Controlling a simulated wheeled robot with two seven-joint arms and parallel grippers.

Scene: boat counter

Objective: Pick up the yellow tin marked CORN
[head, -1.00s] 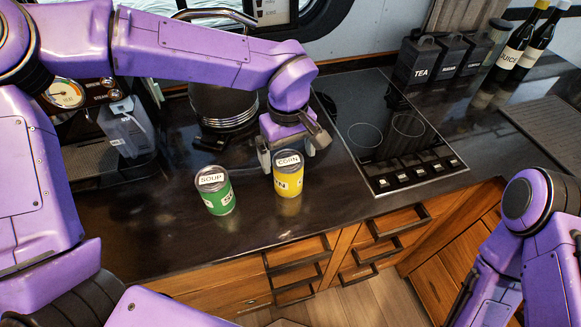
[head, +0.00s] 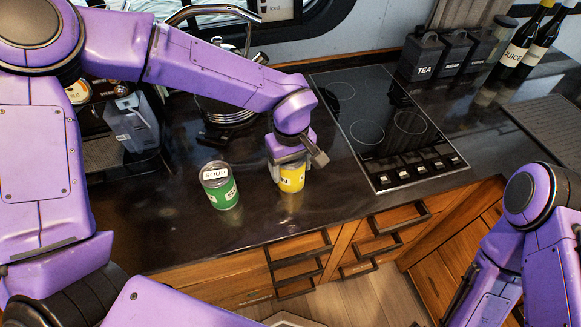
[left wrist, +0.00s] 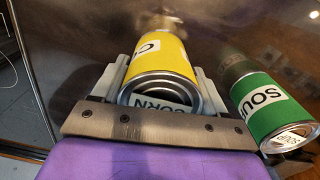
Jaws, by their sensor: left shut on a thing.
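The yellow tin marked CORN (head: 292,178) stands on the dark counter near its front edge. In the left wrist view the yellow tin (left wrist: 165,62) sits between the two fingers, its lid label reading CORN. My left gripper (head: 290,165) is over the tin from above and shut on it, hiding its top in the head view. I cannot tell any gap between the tin and the counter. The left gripper also shows in the left wrist view (left wrist: 160,85). My right arm is at the lower right; its gripper's fingertips are not clearly seen.
A green SOUP tin (head: 219,187) stands just left of the yellow tin, also in the left wrist view (left wrist: 268,110). A black cooktop (head: 385,130) lies to the right. A kettle (head: 228,108) and a coffee machine (head: 130,125) are behind. Wooden drawers (head: 300,262) are below the edge.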

